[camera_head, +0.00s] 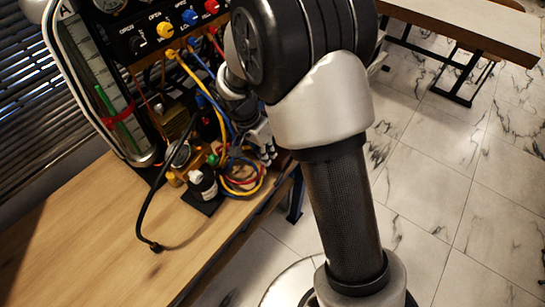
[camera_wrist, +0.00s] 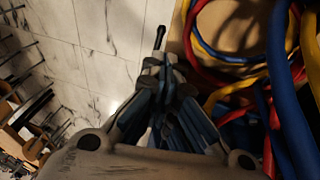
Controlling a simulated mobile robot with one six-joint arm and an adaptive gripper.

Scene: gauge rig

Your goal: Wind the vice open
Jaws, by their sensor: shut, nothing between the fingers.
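My gripper (camera_head: 265,148) is low beside the right edge of the wooden bench, partly hidden behind my arm in the head view. In the wrist view my gripper (camera_wrist: 160,68) has its fingers together with nothing held between them. A short dark rod with a rounded end (camera_wrist: 159,38) shows just beyond the fingertips; it may be the vice's handle, but I cannot tell whether the fingers touch it. The vice's body and jaws cannot be made out clearly; the gripper, arm and hoses cover that area.
Red, yellow and blue hoses (camera_wrist: 225,57) coil close to the right of the fingers. A gauge panel (camera_head: 165,28) with coloured knobs stands behind. The bench's front left is clear.

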